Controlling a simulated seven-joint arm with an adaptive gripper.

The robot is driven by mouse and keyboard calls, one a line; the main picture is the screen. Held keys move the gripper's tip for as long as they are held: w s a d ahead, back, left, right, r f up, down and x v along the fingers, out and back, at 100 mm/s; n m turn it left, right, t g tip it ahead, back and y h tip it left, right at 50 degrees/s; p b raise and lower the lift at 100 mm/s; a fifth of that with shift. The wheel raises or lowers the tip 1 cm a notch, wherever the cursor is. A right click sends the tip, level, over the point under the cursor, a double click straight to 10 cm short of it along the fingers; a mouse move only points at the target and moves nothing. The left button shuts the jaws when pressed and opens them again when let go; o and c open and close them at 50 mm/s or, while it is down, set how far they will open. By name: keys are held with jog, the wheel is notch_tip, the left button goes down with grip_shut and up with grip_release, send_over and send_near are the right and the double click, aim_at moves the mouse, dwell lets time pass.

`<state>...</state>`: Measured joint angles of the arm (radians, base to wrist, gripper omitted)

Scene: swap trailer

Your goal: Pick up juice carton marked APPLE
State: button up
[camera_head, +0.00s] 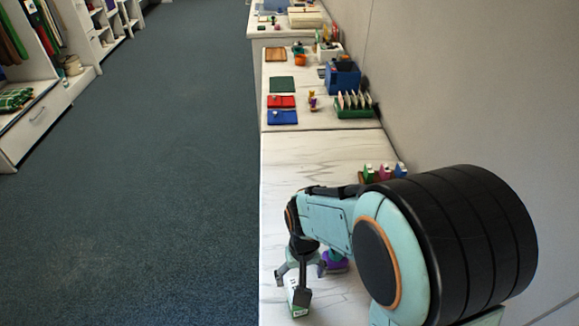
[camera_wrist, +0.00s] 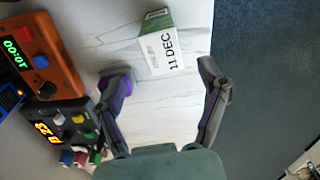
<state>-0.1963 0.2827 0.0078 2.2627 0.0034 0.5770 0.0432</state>
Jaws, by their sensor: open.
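A small carton (camera_head: 298,302) with green and white sides is on the white counter, under and partly behind my gripper (camera_head: 300,272). In the wrist view the carton (camera_wrist: 163,52) lies ahead of the fingertips, slightly tilted in the picture. It shows a white face printed "11 DEC" and a green end; I cannot read APPLE on it. My gripper (camera_wrist: 165,82) is open, its fingers spread wide with nothing between them. A purple item (camera_head: 335,262) stands close to the right of the gripper, partly hidden by my arm.
In the wrist view an orange box with a green display (camera_wrist: 40,60) and a dark box with coloured knobs (camera_wrist: 65,128) lie left. Several cartons (camera_head: 383,172) stand by the wall, partly behind my arm. The counter's left strip (camera_head: 275,190) is clear.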

jog(key=f, duration=0.7)
jog(key=shift+s+a+f, duration=0.15)
jog(key=shift+s+f, duration=0.05)
jog(key=c, duration=1.3)
